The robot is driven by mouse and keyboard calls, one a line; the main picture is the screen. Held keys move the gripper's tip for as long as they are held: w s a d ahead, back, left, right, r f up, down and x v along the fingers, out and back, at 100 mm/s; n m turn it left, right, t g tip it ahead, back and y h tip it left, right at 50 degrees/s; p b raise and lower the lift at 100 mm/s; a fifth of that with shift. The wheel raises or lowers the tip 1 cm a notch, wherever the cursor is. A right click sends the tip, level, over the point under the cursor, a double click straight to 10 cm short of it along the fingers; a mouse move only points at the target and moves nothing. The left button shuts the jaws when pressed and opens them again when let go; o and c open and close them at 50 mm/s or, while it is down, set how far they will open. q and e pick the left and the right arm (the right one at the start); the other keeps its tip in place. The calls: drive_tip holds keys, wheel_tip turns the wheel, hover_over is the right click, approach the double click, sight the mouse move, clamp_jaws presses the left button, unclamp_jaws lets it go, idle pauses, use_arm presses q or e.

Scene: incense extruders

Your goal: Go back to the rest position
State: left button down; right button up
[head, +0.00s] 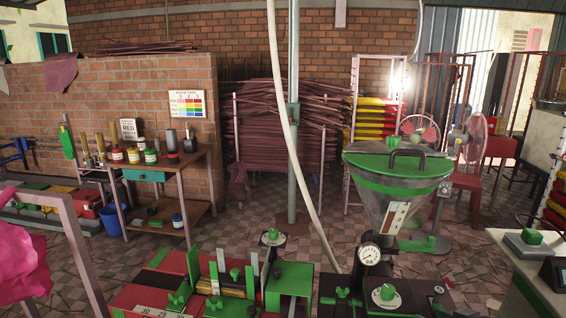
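Neither of my grippers nor my arms shows in the head view, so I cannot see what they hold. Straight ahead at the bottom is an incense extruder (330,296) on a red and black bench, with green knobs and a round pressure gauge (370,254). A bundle of thin yellowish sticks (228,292) lies in its red and green feed part. Behind it stands a large cone-shaped hopper (385,203) with a green lid (397,165) and a black handle.
A wooden bench (175,175) with jars stands at the left, a blue bucket (112,220) beside it. A pink cloth (22,262) hangs on a frame at near left. A pale counter (525,262) is at right. Open tiled floor (230,218) lies beyond the extruder.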

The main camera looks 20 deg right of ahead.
drive_tip(key=s+a+f+n+g+y, duration=0.1)
drive_tip(key=s+a+f+g, duration=0.2)
drive_tip(key=a+f, duration=0.55)
drive_tip(key=s+a+f+n+g+y, duration=0.1)
drive_tip(key=s+a+f+g, duration=0.1)
drive_tip(key=s+a, duration=0.5)
drive_tip(key=s+a+f+n+g, duration=0.2)
drive_tip(key=s+a+g, duration=0.15)
drive_tip(key=a, duration=0.65)
drive_tip(key=w+a+f+t+y, duration=0.1)
drive_tip(key=a+f+t, duration=0.1)
drive_tip(key=f, duration=0.3)
drive_tip(key=w+a+f+t+y, duration=0.1)
drive_tip(key=w+a+f+t, duration=0.1)
drive_tip(key=f+t, duration=0.2)
drive_tip(key=shift+w+f, duration=0.3)
drive_tip(key=shift+f, duration=0.65)
drive_tip(key=shift+t, duration=0.25)
drive_tip(key=shift+c, duration=0.4)
